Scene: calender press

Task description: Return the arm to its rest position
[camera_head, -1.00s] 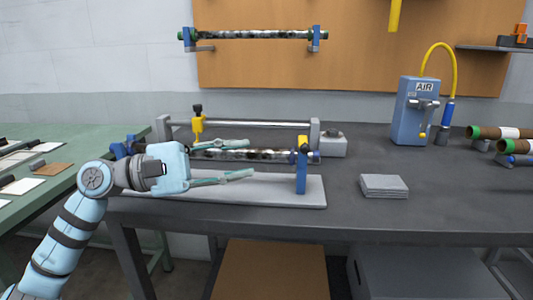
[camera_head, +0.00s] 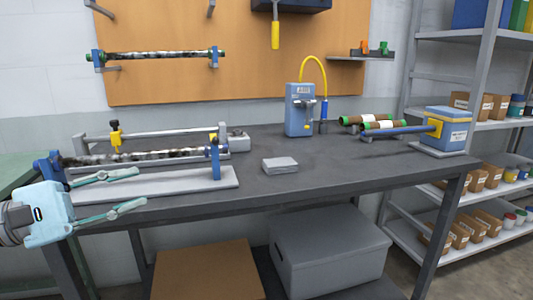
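My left gripper (camera_head: 140,189) comes in from the left edge, in front of the calender press. Its two fingers are spread apart with nothing between them. The press stands on a light grey base plate (camera_head: 200,184) on the dark workbench (camera_head: 330,160). A dark mottled roller (camera_head: 150,156) lies in its blue end supports, and a bare metal bar (camera_head: 165,134) with a yellow clamp (camera_head: 117,138) runs behind it. The gripper overlaps the left part of the press in the picture; I cannot tell any contact. My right gripper is not in view.
A grey folded stack (camera_head: 280,165), a blue AIR unit (camera_head: 299,110) and brown rolls (camera_head: 370,122) with a blue box (camera_head: 444,130) stand on the bench. A second roller (camera_head: 160,54) hangs on the wall board. Shelves (camera_head: 480,126) stand right. The bench's front right is clear.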

